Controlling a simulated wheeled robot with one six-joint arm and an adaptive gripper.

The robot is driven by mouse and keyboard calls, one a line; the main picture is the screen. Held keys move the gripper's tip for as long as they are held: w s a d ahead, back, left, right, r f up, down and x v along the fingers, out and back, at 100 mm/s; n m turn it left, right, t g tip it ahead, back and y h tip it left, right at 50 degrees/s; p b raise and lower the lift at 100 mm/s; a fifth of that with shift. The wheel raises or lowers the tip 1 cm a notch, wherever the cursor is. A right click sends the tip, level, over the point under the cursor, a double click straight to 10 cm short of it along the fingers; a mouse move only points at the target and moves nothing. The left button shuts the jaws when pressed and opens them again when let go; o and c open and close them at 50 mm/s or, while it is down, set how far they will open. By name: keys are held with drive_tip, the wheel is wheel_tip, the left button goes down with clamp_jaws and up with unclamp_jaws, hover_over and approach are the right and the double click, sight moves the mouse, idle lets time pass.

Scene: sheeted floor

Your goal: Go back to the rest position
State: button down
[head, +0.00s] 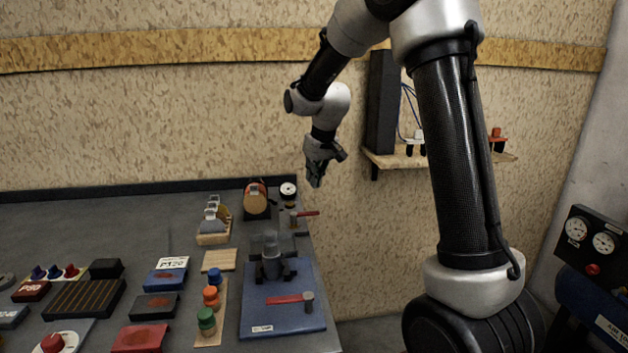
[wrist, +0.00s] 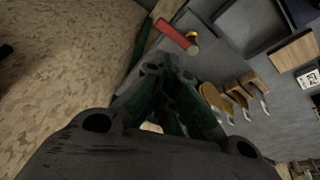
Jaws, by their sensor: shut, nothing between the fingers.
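My gripper (head: 315,180) hangs in the air near the back right corner of the workbench (head: 120,212), in front of the speckled wall. It is shut and empty, with its fingers pointing down. In the wrist view the fingertips (wrist: 165,66) meet, and a red-handled tool (wrist: 174,35) lies on the bench beyond them. That red-handled tool also shows in the head view (head: 305,214), below my gripper. My gripper appears apart from the bench and everything on it.
A blue mat (head: 262,322) carries a clamp and a red-handled hammer (head: 290,299). A wall shelf (head: 385,160) stands right of my gripper. A gauge panel (head: 592,245) is at the far right. Air around my gripper looks clear.

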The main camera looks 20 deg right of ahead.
drive_tip(key=s+d+r, duration=0.2)
drive_tip(key=s, duration=1)
drive_tip(key=s+d+r+m, duration=0.1)
drive_tip(key=s+d+r, duration=0.1)
drive_tip(key=s, duration=1)
drive_tip(key=s+d+r, duration=0.2)
drive_tip(key=s+r, duration=0.2)
drive_tip(key=s, duration=0.8)
drive_tip(key=shift+s+m+t+h, duration=0.25)
drive_tip(key=shift+m+t+h, duration=0.05)
drive_tip(key=shift+m, duration=0.1)
